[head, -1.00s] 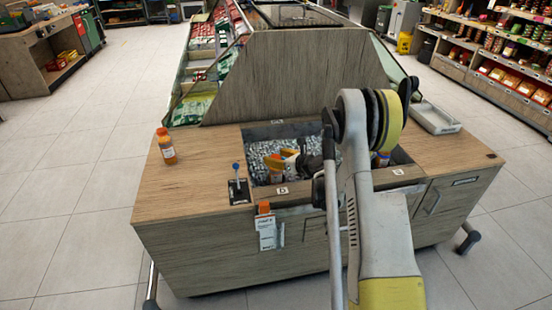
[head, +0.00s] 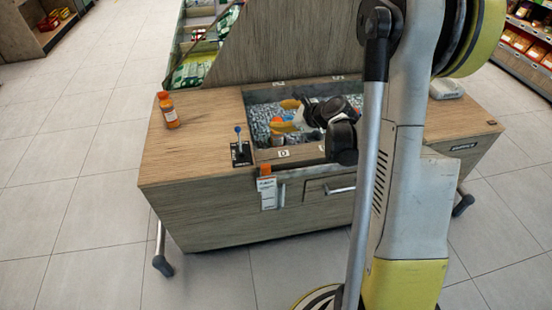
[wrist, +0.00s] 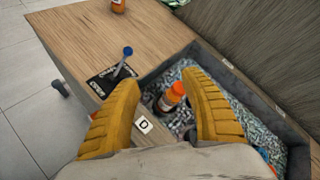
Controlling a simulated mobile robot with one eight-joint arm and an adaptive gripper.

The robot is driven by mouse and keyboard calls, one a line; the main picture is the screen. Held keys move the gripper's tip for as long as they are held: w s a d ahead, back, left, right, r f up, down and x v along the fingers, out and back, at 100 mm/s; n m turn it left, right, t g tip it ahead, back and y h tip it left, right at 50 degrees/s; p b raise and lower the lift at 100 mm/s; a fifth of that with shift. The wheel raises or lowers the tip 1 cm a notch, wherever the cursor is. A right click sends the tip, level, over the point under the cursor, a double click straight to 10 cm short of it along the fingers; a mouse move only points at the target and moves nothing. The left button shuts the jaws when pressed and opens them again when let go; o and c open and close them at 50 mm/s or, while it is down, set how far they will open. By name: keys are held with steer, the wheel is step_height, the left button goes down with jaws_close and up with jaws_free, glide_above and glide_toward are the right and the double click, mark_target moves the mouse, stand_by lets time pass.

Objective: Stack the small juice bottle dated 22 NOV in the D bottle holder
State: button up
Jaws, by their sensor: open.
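A small orange-capped bottle (wrist: 171,97) stands in the bin next to the D label (wrist: 144,124); it also shows in the head view (head: 277,134), partly covered by my gripper. My gripper (wrist: 158,80) is open, with its two yellow fingers on either side of this bottle in the wrist picture; contact cannot be told. In the head view my gripper (head: 284,115) is over the bin's left part. Another orange-capped bottle (head: 168,110) stands on the wooden counter at left. No date is readable. The D label (head: 283,153) is on the bin's front rim.
The bin (head: 312,88) is filled with grey ice-like pieces. A blue-knobbed lever (head: 239,147) stands left of it. The left counter (head: 190,150) is mostly clear. My arm hides the bin's right part.

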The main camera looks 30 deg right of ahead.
steer(key=s+a+r+n+g+h, duration=0.1)
steer(key=s+a+r+n+g, duration=0.1)
steer(key=s+a+r+n, duration=0.55)
steer(key=s+a+r+n+g, duration=0.2)
steer(key=s+a+r+n, duration=0.2)
steer(key=s+a+n, duration=0.5)
steer(key=s+n+h, duration=0.2)
steer(key=s+n, duration=0.8)
steer(key=s, duration=0.1)
steer(key=shift+f, duration=0.15)
